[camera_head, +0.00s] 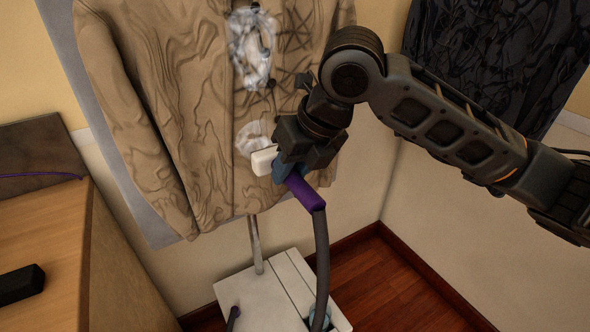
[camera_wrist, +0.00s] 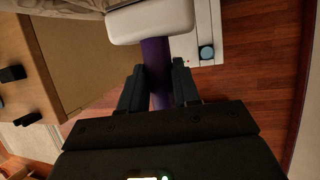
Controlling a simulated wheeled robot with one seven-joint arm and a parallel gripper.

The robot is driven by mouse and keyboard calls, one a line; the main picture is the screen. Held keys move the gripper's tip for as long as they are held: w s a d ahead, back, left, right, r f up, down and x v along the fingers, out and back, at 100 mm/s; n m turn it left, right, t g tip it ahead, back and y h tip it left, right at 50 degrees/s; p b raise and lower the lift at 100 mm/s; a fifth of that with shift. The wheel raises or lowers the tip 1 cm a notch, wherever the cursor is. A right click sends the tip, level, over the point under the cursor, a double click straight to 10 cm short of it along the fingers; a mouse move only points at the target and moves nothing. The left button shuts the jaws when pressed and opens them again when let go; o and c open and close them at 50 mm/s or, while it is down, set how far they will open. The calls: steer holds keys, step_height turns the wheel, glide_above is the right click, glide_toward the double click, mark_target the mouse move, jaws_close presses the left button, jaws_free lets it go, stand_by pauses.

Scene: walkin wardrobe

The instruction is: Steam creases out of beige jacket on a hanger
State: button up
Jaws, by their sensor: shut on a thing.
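The beige jacket (camera_head: 180,100) hangs in front of a grey board, with dark wavy crease marks over much of its front and sleeve. White steam puffs (camera_head: 252,48) show along its middle. My gripper (camera_head: 285,165) is shut on the purple handle (camera_head: 304,190) of the steamer. The white steamer head (camera_head: 263,160) is close to the lower front of the jacket; whether it touches cannot be told. In the wrist view the handle (camera_wrist: 156,75) runs between my fingers, with the white head (camera_wrist: 150,22) beyond and the jacket's edge (camera_wrist: 50,8) at the top.
A grey hose (camera_head: 321,255) hangs from the handle toward the white steamer base (camera_head: 265,295) on the floor. A pole (camera_head: 256,245) rises from the base. A wooden cabinet (camera_head: 40,250) with a black object (camera_head: 22,283) stands at left. A dark garment (camera_head: 500,55) hangs at right.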

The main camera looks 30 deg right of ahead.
steer(key=shift+w+r, duration=0.1)
steer(key=shift+w, duration=0.6)
steer(key=shift+r+p, duration=7.8)
steer(key=shift+r, duration=3.85)
steer(key=shift+s+b, duration=0.35)
steer(key=shift+s, duration=2.35)
steer(key=shift+s, duration=0.1)
